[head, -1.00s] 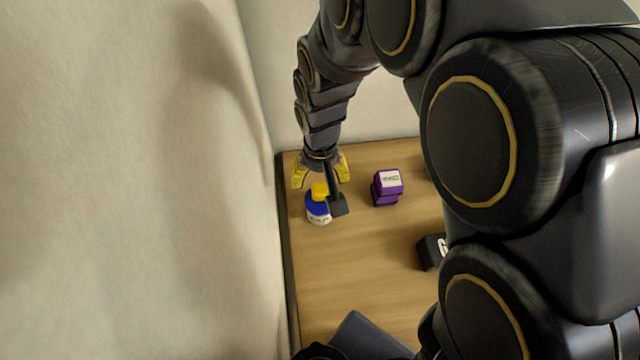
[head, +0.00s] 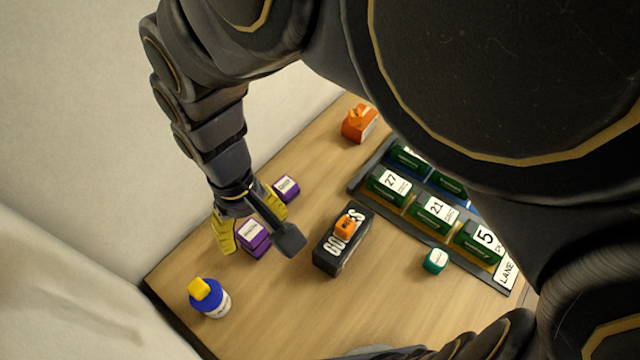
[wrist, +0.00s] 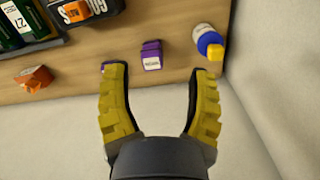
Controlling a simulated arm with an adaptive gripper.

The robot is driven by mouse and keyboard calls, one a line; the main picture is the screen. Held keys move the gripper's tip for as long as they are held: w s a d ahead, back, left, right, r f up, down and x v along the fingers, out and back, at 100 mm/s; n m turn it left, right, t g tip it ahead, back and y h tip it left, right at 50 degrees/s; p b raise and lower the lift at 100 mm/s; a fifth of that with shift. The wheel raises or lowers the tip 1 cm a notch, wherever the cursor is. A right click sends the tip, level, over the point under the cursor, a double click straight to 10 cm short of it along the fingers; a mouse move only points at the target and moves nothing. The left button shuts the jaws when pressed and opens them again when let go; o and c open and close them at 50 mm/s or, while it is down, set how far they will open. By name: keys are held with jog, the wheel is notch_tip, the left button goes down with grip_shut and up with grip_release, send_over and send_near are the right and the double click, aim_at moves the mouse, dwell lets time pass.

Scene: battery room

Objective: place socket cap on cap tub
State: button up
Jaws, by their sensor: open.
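A small yellow cap (head: 201,289), which I take as the socket cap, sits on the blue lid of a round tub (head: 217,304) with a white label. I take this as the cap tub. The wrist view shows the cap (wrist: 215,52) and tub (wrist: 202,33) just beyond my right finger, apart from it. The cap rests off-centre on the lid as seen here. My gripper (head: 252,222) has yellow fingers spread open, with nothing held. In the head view it is up and right of the tub, by a purple block (head: 253,236).
A second purple block (head: 287,187) is near the gripper. A black box (head: 330,258) bears an orange piece (head: 345,224). A rack (head: 358,187) with several green numbered blocks, a green cube (head: 435,261) and an orange block (head: 359,124) are farther right. Walls border the wooden table.

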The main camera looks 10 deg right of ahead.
jog(key=s+d+r+m, duration=0.2)
jog(key=s+d+m, duration=0.1)
jog(key=s+d, duration=0.2)
jog(key=s+d+r+m+g, duration=0.1)
jog(key=s+d, duration=0.4)
jog(key=d, duration=0.5)
jog(key=shift+s+d+r+m, duration=0.15)
jog(key=shift+d+r+m, duration=0.1)
jog(key=shift+r+m, duration=0.7)
